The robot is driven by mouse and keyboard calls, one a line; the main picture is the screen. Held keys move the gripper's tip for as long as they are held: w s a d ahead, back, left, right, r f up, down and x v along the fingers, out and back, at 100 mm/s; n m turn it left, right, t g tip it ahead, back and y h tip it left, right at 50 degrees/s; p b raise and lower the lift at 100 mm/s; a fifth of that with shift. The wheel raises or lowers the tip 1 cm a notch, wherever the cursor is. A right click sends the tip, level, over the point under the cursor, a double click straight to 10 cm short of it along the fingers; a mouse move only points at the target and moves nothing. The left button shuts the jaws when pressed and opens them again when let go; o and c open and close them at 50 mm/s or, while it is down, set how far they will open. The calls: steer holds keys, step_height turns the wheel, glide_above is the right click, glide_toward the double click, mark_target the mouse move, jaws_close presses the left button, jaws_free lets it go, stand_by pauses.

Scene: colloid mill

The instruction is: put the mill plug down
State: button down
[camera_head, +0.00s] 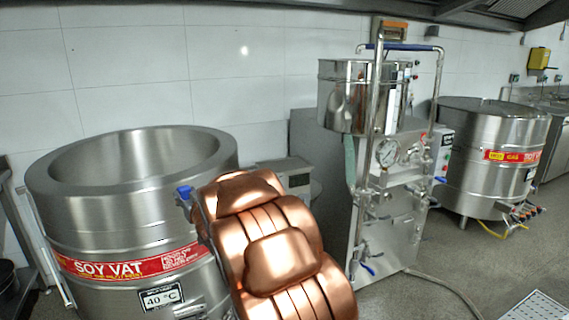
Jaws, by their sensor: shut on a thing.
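My copper-coloured arm rises from the bottom middle and covers most of my gripper (199,214), of which only a narrow grey edge shows at the arm's upper left. A small metal piece with a blue top, seemingly the mill plug (184,192), sticks out there, and my gripper is shut on it. It appears in front of the right side of the soy vat; its height above any surface cannot be told. The colloid mill (385,215) stands to the right of my arm, with a steel hopper (362,97), a round gauge (388,153) and blue-handled valves.
A large open soy vat (110,225) fills the left. A grey box-like unit (285,172) stands behind my arm. A second vat (490,160) stands at the right.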

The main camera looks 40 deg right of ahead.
steer(key=s+d+r+m+h+p, duration=0.1)
steer(key=s+d+r, duration=0.2)
steer(key=s+d, duration=0.45)
steer(key=s+d+r+h+p, duration=0.2)
steer(key=s+d+r, duration=0.15)
steer(key=d, duration=0.75)
steer(key=s+d+r+m+h+p, duration=0.1)
steer(key=s+d+r, duration=0.1)
steer(key=s+d, duration=0.6)
steer(key=p, duration=0.4)
glide_above(285, 167)
steer(key=s+a, duration=0.1)
steer(key=shift+s+f+g, duration=0.2)
steer(key=shift+f+g, duration=0.2)
steer(key=shift+f, duration=0.35)
steer(key=shift+w+d+f, duration=0.1)
steer(key=shift+w+d, duration=0.25)
steer(key=shift+w, duration=0.25)
steer(key=shift+w+f, duration=0.1)
steer(key=shift+f, duration=0.15)
steer(key=shift+f+p, duration=0.4)
steer(key=shift+f, duration=1.1)
steer(key=shift+f, duration=0.65)
steer(key=c, duration=0.7)
jaws_free()
